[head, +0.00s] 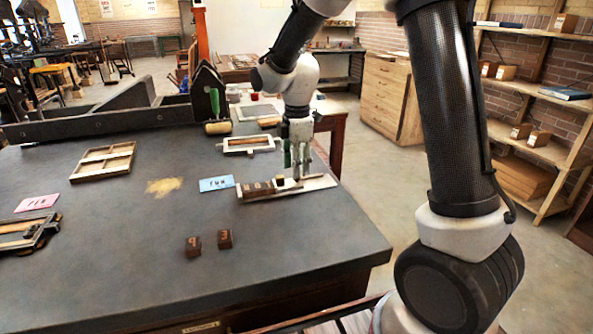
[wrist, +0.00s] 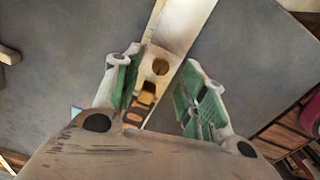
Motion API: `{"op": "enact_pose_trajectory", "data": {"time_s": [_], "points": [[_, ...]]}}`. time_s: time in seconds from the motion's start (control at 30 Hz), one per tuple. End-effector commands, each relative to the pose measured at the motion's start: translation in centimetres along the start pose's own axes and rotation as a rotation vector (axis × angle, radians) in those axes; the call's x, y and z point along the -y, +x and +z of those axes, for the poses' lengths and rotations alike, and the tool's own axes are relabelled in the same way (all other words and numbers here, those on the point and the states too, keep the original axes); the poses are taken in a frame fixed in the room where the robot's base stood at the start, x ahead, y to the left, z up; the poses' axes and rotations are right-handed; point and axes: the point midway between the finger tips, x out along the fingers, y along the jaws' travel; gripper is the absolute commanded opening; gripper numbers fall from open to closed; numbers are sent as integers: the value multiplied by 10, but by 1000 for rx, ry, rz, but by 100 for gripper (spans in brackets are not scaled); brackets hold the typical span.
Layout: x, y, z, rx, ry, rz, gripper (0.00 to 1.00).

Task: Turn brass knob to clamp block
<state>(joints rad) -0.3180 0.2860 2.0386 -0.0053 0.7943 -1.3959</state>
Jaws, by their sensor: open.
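A pale metal composing stick (head: 310,186) lies on the dark table, with dark wooden type blocks (head: 257,188) at its left end. In the wrist view, the gripper (wrist: 160,85) is open, with one green-padded finger on each side of the stick (wrist: 178,28). Whether the pads touch anything is hard to tell.
Two loose dark blocks (head: 208,242) lie nearer the front. A blue card (head: 216,183) is left of the stick, and a framed form (head: 247,145) lies behind it. A wooden tray (head: 104,161) and pink card (head: 37,203) are farther left. The table's right edge is close.

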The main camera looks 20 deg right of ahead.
Motion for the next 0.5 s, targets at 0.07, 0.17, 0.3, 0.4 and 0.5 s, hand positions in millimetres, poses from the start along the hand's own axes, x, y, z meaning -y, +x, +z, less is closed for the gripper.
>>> {"op": "enact_pose_trajectory", "data": {"time_s": [0.07, 0.17, 0.3, 0.4, 0.5], "points": [[-1, -19, 0, -1, 0, 5, 42], [0, -43, 0, -1, 0, 5, 42], [0, -71, 0, -1, 0, 4, 42], [0, -85, 0, 0, 0, 2, 42], [0, -94, 0, 0, 0, 1, 42]]}}
